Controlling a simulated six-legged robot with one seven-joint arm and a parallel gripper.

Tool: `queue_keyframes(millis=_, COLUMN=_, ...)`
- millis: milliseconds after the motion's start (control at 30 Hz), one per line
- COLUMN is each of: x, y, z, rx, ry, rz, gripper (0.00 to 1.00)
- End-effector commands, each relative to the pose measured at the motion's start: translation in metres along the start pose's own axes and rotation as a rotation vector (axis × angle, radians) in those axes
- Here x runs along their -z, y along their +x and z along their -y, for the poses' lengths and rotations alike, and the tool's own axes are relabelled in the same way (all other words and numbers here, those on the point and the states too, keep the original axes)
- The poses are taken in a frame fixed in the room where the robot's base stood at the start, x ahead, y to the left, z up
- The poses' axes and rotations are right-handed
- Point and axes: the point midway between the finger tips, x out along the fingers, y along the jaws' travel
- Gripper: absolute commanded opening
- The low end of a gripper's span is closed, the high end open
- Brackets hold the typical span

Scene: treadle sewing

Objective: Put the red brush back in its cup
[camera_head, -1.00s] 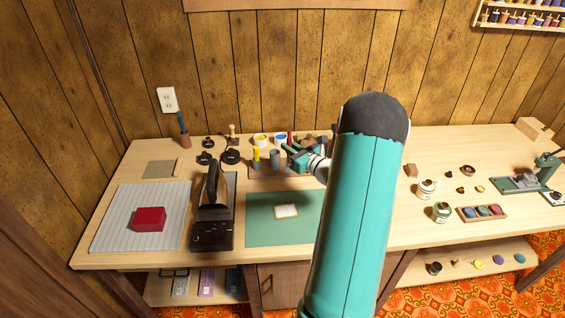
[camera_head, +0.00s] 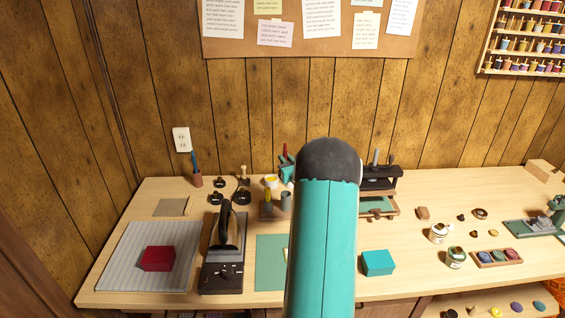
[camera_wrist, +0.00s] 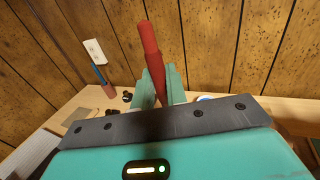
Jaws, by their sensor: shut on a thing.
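The red brush (camera_head: 285,152) is held up in my gripper (camera_head: 287,172), above the back of the bench. In the wrist view the red brush (camera_wrist: 150,38) stands nearly upright, slightly tilted, between the two teal fingers (camera_wrist: 159,88), which are shut on it. Below the gripper, a grey cup (camera_head: 286,202) stands on a brown tray (camera_head: 267,217), apart from the brush. A yellow brush (camera_head: 267,194) stands beside it on the left. My arm hides the bench right of the grey cup, so any further cups there cannot be seen.
A teal block (camera_head: 377,262) lies right of my arm. A black stand (camera_head: 378,180) is at the back. A yellow-topped jar (camera_head: 271,181) is behind the tray.

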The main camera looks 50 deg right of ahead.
Motion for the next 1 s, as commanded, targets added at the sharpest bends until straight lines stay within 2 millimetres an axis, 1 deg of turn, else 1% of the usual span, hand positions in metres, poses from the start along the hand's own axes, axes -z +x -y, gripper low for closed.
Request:
queue_keyframes(millis=133, x=0.013, y=-0.001, z=0.003, rx=0.004, ry=0.0, rz=-0.002, gripper=0.0)
queue_keyframes(millis=667, x=0.06, y=0.001, z=-0.003, rx=-0.002, ry=-0.001, rz=-0.001, gripper=0.0)
queue_keyframes(millis=1000, x=0.091, y=0.002, z=-0.003, rx=-0.001, ry=-0.001, rz=-0.001, gripper=0.0)
